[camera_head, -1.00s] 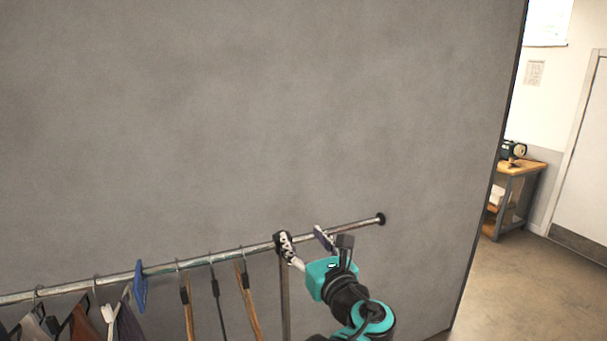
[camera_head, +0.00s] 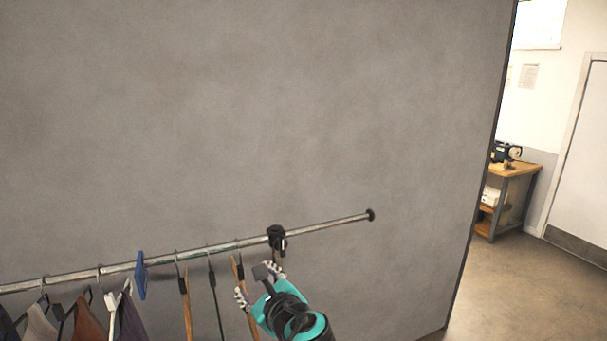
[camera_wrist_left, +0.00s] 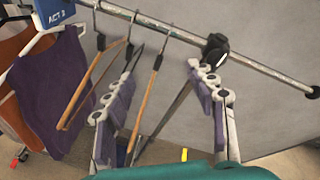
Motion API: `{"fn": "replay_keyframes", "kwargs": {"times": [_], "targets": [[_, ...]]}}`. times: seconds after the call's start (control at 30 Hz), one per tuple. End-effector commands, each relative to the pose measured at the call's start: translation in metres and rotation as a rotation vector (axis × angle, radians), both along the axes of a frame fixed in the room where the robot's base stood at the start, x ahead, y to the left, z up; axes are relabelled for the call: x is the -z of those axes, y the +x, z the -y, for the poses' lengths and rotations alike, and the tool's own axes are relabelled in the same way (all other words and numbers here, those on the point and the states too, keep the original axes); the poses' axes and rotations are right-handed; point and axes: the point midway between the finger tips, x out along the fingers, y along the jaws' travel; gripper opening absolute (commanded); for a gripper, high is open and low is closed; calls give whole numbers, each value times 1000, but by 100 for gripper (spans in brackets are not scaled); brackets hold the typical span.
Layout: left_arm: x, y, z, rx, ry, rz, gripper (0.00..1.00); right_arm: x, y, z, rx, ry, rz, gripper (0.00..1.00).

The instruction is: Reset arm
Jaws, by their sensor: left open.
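My left gripper (camera_head: 256,283) is teal with pale jointed fingers. In the head view it is below the metal rail (camera_head: 327,228), near the right-hand wooden hanger (camera_head: 240,275). Its two fingers (camera_wrist_left: 160,80) are spread apart and nothing is gripped. In the left wrist view, a wooden hanger (camera_wrist_left: 147,105) and the rack's post appear between the fingers, but I cannot tell how far beyond them. My right gripper is in neither view.
Several garments, including a purple one (camera_wrist_left: 50,95), hang at the left. A blue divider (camera_head: 140,275) marked "ACT 2" is on the rail. A black clamp (camera_head: 276,238) joins rail and post. A grey wall (camera_head: 250,120) stands behind; open floor (camera_head: 510,290) lies right.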

Motion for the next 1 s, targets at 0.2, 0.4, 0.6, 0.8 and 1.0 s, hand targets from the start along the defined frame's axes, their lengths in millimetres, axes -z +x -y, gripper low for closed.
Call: {"fn": "replay_keyframes", "kwargs": {"times": [0.2, 0.4, 0.6, 0.8, 1.0], "targets": [[70, -57, -68, -276, -572, 17, 56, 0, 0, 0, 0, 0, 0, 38], [147, -136, -97, -730, -1304, 124, 56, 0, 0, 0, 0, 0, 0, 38], [191, -184, -87, -1138, -1846, 254, 56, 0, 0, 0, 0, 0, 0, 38], [238, -193, -79, -1261, -2000, 291, 56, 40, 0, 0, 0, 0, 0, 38], [292, -193, -79, -1259, -1997, 289, 56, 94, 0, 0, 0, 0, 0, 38]]}}
